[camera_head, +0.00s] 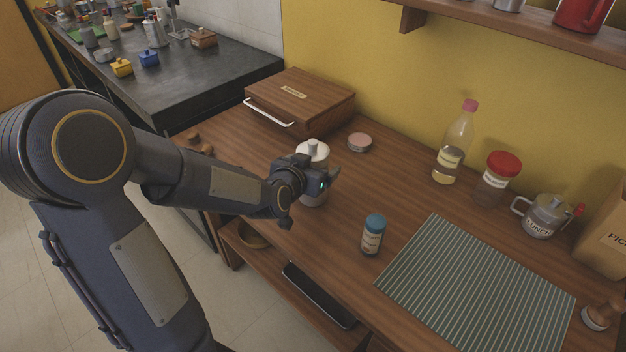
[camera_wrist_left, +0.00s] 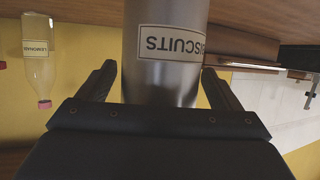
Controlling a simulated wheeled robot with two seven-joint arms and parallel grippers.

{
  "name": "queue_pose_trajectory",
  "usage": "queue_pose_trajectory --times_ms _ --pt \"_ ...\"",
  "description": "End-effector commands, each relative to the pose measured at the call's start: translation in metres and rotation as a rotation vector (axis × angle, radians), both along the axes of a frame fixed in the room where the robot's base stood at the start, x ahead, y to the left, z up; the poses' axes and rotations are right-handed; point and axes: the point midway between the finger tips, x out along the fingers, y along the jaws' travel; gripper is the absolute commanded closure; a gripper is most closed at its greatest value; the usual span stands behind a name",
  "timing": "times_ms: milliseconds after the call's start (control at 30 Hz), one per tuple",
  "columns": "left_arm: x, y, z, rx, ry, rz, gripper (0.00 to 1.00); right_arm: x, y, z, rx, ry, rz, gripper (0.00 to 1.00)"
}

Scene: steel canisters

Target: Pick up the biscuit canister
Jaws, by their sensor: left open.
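The biscuit canister (camera_wrist_left: 165,65) is a steel cylinder with a label reading "BISCUITS", upside down in the left wrist view. In the head view the canister (camera_head: 314,153) stands on the wooden counter, its pale knobbed lid showing above my gripper and part of its body hidden behind it. My left gripper (camera_head: 326,180) is at the canister's side. In the left wrist view my left gripper (camera_wrist_left: 160,85) is open, with one finger on each side of the canister. I cannot tell whether the fingers touch it. My right gripper is not in view.
A wooden bread box (camera_head: 300,98) stands behind the canister, with a pink-topped tin (camera_head: 359,142) to its right. A blue-lidded jar (camera_head: 372,236) and a striped mat (camera_head: 478,290) lie nearer the front right. A bottle (camera_head: 453,150), a red-lidded jar (camera_head: 495,180) and a steel pot (camera_head: 546,216) line the wall.

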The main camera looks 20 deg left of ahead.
Motion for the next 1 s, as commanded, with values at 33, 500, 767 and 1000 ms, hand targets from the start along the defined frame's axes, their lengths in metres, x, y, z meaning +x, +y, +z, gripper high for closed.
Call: queue_pose_trajectory --times_ms 33,500,767,1000 --pt "0.0 0.0 0.0 0.0 0.0 0.0 0.14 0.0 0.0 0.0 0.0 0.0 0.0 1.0" --pt "0.0 0.0 0.0 0.0 0.0 0.0 0.6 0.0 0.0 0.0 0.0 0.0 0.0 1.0" --pt "0.0 0.0 0.002 0.0 -0.002 0.0 0.64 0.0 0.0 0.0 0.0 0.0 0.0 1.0" --pt "0.0 0.0 0.016 -0.001 -0.004 0.0 0.64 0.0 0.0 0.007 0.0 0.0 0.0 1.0"
